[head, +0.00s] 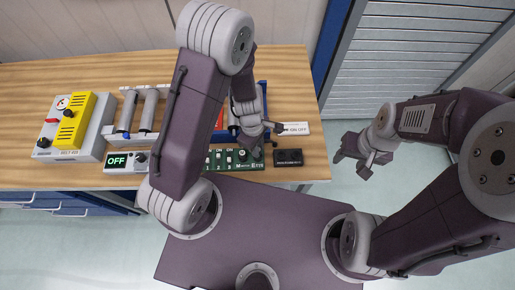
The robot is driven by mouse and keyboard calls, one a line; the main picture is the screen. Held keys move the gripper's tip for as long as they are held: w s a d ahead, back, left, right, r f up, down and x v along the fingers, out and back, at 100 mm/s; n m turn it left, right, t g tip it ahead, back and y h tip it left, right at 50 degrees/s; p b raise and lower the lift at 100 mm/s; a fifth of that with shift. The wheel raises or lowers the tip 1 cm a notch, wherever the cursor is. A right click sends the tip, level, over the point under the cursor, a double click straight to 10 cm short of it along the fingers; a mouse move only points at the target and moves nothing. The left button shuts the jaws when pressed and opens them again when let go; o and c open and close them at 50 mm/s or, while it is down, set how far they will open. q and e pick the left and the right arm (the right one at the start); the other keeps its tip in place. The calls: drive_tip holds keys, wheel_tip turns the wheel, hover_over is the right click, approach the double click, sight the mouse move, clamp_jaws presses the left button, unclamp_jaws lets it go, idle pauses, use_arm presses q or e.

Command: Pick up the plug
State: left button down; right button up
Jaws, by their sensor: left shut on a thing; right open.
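My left gripper (266,139) is over the right part of the workbench, between a white ON/OFF piece (294,128) and the green panel (232,161). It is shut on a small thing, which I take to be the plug. Its fingers hide most of that thing, so its shape and whether it touches the table cannot be told. My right gripper (357,158) is open and empty, off the bench's right edge above the floor.
A black block (288,158) lies near the front right corner of the wooden bench (290,70). A grey box with a yellow part (72,120) and an OFF display (118,161) stand on the left. A shutter cabinet (420,60) is behind on the right.

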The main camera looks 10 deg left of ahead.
use_arm(q)
wheel_tip(320, 180, up, 2)
drive_tip(key=shift+r+p, duration=0.25)
drive_tip(key=shift+p, duration=0.15)
drive_tip(key=s+d+r+p, duration=0.2)
drive_tip(key=s+d+r, duration=0.4)
drive_tip(key=s+d, duration=0.2)
drive_tip(key=shift+s+r+p, duration=0.15)
drive_tip(key=shift+r+p, duration=0.1)
drive_tip(key=shift+p, duration=0.1)
use_arm(e)
wheel_tip(320, 180, up, 4)
drive_tip(key=shift+r, duration=0.2)
use_arm(q)
drive_tip(key=shift+d, duration=0.1)
